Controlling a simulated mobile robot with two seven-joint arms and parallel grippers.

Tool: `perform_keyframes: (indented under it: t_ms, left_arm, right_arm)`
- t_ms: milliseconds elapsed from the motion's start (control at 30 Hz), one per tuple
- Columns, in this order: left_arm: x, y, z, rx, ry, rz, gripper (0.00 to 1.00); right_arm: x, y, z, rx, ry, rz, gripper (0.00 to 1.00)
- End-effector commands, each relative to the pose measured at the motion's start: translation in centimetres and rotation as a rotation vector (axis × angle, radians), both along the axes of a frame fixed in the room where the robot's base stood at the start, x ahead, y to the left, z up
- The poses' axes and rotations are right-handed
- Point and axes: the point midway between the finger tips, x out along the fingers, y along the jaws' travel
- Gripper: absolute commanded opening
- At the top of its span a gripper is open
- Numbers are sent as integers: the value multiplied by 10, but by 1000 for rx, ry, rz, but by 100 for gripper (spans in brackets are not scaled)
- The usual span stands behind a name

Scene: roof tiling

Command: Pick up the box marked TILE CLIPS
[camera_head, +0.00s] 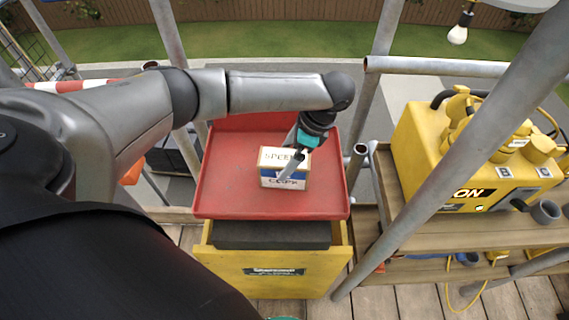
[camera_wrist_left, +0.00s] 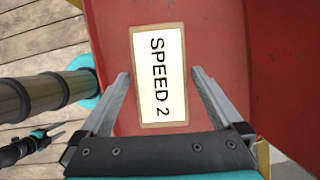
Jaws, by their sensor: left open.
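The box marked CLIPS (camera_head: 268,181) sits upright in the red tray, with a blue and white front whose upper lettering is partly hidden. Its pale top, bordered in cardboard brown, reads SPEED 2 in the left wrist view (camera_wrist_left: 160,75). My left gripper (camera_head: 295,166) comes down over the box from above. In the left wrist view my left gripper (camera_wrist_left: 160,77) is open, with one finger on each side of the box top and nothing held. Contact with the sides cannot be told. A small black and teal part, perhaps my right gripper (camera_wrist_left: 38,142), shows at the lower left, too small to read.
The red tray (camera_head: 225,186) has a raised back and rests above a yellow case (camera_head: 270,275) with a dark top. Grey scaffold poles (camera_head: 440,150) stand on both sides. A yellow machine (camera_head: 425,140) stands on wooden shelving at right. The tray left of the box is clear.

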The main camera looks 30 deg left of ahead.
Motion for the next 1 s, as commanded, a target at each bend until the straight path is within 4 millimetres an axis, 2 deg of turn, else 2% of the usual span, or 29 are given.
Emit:
perform_keyframes:
  t_ms: [100,200,1000]
  left_arm:
    - [-2,6,-14,1,-1,1,100]
    - [-3,7,-17,1,-2,-1,100]
    - [-3,6,-22,-1,-3,-1,100]
  right_arm:
    - [0,0,-3,0,-1,0,50]
    - [0,0,-3,1,-1,0,50]
    - [-1,5,3,6,3,0,50]
